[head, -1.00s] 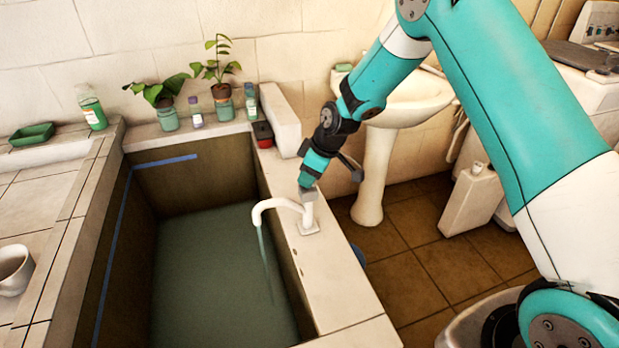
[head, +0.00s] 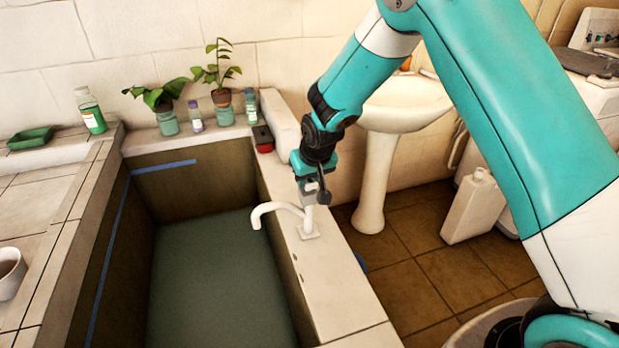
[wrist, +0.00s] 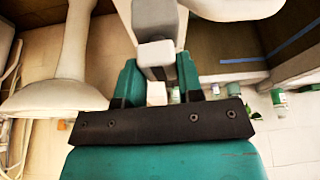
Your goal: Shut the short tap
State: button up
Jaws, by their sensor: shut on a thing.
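The short tap (head: 281,210) is white with a curved spout and stands on the right ledge of the basin. No water runs from its spout. My gripper (head: 312,190) is at the top of the tap, shut on its handle. The handle is mostly hidden by the gripper in the head view.
The basin (head: 220,270) holds greenish water. Potted plants (head: 163,100) and bottles stand on its back ledge, with a red and black item (head: 263,139) at the corner. A white pedestal sink (head: 375,170) stands behind my arm. The front right ledge is clear.

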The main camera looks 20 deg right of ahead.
jog(key=shift+m, duration=0.6)
jog(key=o, duration=0.9)
jog(key=shift+o, duration=0.2)
jog(key=b+v, duration=0.1)
jog(key=v, duration=1.6)
jog(key=shift+a+r+b, duration=0.25)
jog(key=shift+a+b, duration=0.05)
jog(key=shift+a, duration=0.05)
jog(key=shift+s, duration=0.1)
jog(key=s+a+r+n+g+y, duration=0.1)
jog(key=s+a+n+g+y, duration=0.1)
jog(key=s, duration=1.1)
jog(key=s+a+r+n+g+y, duration=0.1)
jog(key=s+n, duration=0.4)
jog(key=s, duration=0.9)
jog(key=shift+s+a+g+y, duration=0.25)
jog(key=shift+a+g+y, duration=0.15)
jog(key=shift+a+g, duration=0.4)
